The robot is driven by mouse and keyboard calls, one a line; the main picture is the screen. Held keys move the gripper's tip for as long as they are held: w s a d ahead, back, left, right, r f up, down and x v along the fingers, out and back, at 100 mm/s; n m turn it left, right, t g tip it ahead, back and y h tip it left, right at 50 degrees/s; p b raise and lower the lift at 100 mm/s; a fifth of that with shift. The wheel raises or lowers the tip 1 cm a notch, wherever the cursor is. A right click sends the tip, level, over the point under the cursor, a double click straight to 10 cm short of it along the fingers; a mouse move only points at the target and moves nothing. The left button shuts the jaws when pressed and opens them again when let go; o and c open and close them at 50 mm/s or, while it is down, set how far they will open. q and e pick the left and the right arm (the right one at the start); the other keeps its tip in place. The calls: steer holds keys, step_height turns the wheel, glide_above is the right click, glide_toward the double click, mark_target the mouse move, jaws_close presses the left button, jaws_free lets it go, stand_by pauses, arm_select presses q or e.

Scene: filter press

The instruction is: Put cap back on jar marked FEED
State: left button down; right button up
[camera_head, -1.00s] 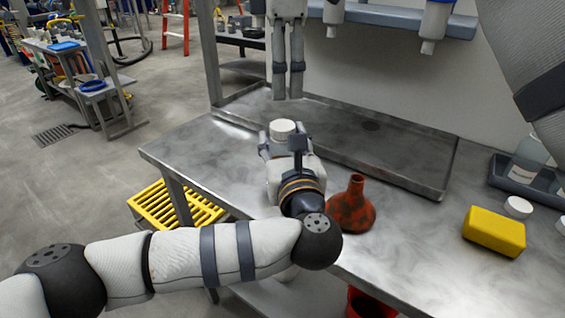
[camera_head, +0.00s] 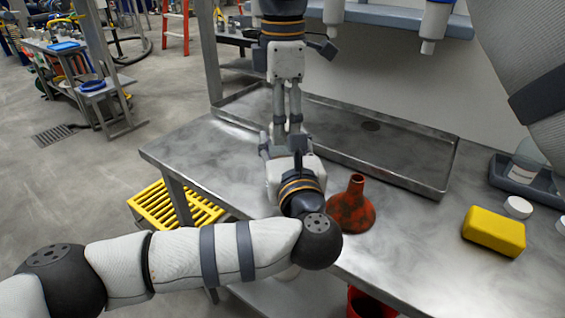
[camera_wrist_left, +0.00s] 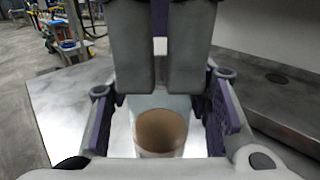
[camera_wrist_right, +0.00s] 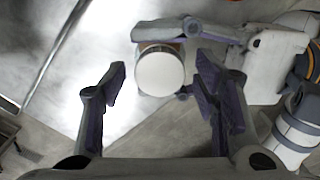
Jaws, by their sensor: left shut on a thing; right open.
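A jar with a brownish lower part (camera_wrist_left: 160,135) stands between the fingers of my left gripper (camera_head: 284,142), which is shut on it above the steel table. The right wrist view shows a round white cap-like top (camera_wrist_right: 160,74) on the jar from above. My right gripper (camera_head: 287,118) points straight down over it, open. Its two fingers are on either side of the white top in that view, apart from it. In the head view the fingers and left gripper hide the jar. No FEED marking is readable, and I cannot tell how the white top is seated.
A red-brown funnel (camera_head: 351,205) stands right of my left gripper. A yellow block (camera_head: 494,231) and a loose white cap (camera_head: 518,207) lie at the right, near a dark tray (camera_head: 498,176) holding a jar. A shallow steel tray (camera_head: 420,180) lies along the back.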

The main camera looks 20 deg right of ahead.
steer(key=c, duration=1.2)
steer(key=m, duration=0.6)
steer(key=shift+m, duration=0.3)
steer(key=o, duration=1.3)
steer(key=shift+r, duration=2.25)
steer(key=shift+c, duration=0.5)
